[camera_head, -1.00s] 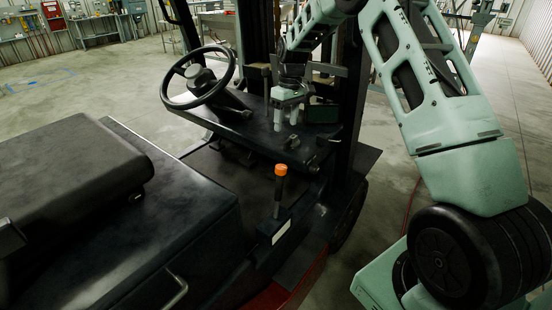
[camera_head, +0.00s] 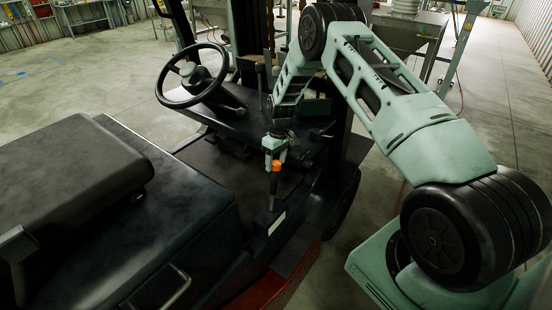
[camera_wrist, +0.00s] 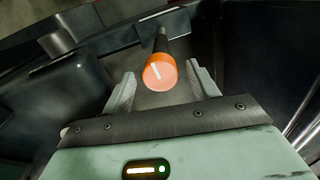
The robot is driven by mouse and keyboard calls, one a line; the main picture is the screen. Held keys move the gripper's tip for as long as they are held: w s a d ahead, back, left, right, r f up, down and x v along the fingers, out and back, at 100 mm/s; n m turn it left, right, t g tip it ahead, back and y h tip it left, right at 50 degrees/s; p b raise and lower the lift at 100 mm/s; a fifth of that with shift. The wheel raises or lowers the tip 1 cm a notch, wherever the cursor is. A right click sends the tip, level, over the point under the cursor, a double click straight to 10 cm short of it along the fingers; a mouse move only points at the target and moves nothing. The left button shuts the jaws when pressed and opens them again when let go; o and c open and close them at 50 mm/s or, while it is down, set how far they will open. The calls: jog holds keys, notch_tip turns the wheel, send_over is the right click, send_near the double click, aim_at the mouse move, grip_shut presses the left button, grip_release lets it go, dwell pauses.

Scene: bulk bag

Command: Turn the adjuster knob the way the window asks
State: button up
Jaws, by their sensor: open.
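The adjuster knob (camera_head: 276,167) is an orange cap on top of a dark upright lever, on the forklift's floor beside the seat. In the wrist view the orange knob (camera_wrist: 159,72) shows a white line on its face, tilted slightly from upright. My gripper (camera_head: 274,155) is just above and behind the knob in the head view. In the wrist view my open gripper (camera_wrist: 160,88) has one finger on each side of the knob, apart from it. A small window (camera_wrist: 146,170) on the gripper's housing shows a white bar and a green light. I cannot make out any written request.
The lever rises from a dark box with a pale label (camera_head: 277,224). The steering wheel (camera_head: 195,76) and dashboard stand behind to the left. The black seat (camera_head: 75,165) and engine cover lie to the left. A dark mast post stands behind my arm.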

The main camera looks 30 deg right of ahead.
jog(key=shift+f, duration=0.1)
jog(key=c, duration=1)
jog(key=shift+f+m+b, duration=0.1)
jog(key=shift+m+b, duration=0.2)
jog(key=shift+b, duration=0.15)
jog(key=shift+m+b, duration=0.5)
jog(key=shift+b, duration=0.2)
jog(key=shift+f+m+b, duration=0.1)
jog(key=shift+m+b, duration=1.05)
jog(key=shift+m, duration=0.05)
jog(key=m+b, duration=0.1)
jog(key=m, duration=0.1)
jog(key=m+b, duration=0.2)
jog(key=m, duration=0.1)
jog(key=shift+r+m, duration=0.2)
jog(key=shift+m, duration=0.1)
